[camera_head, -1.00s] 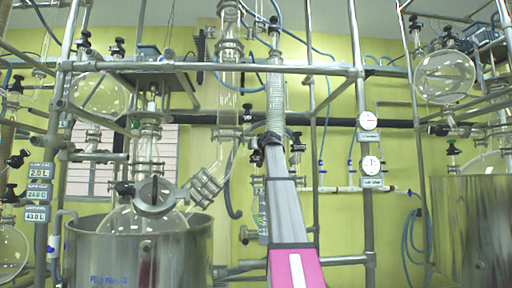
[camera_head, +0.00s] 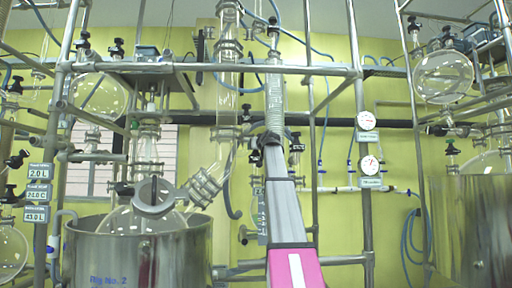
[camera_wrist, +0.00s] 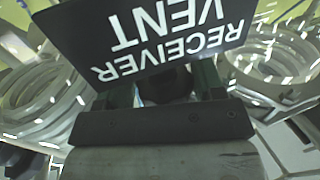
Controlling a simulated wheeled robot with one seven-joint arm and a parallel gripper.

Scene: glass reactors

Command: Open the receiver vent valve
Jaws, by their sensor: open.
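In the wrist view a black sign (camera_wrist: 160,40) reads "RECEIVER VENT" upside down and fills the upper middle. A dark rounded knob (camera_wrist: 168,84) shows just below the sign, between the two fingers of my gripper (camera_wrist: 165,92). The fingers are apart; their tips are partly hidden by the sign. I cannot tell whether they touch the knob. In the head view my gripper (camera_head: 271,140) is at the glass column (camera_head: 275,95) in the middle, small and mostly hidden by my arm. The valve's handle position cannot be made out.
Black-knobbed fittings (camera_head: 297,146) stand close to my gripper's right. A steel rail (camera_head: 330,70) crosses above. A steel vessel (camera_head: 140,255) with a round flask (camera_head: 125,215) is at left, another vessel (camera_head: 470,230) at right. Gauges (camera_head: 369,165) hang on an upright.

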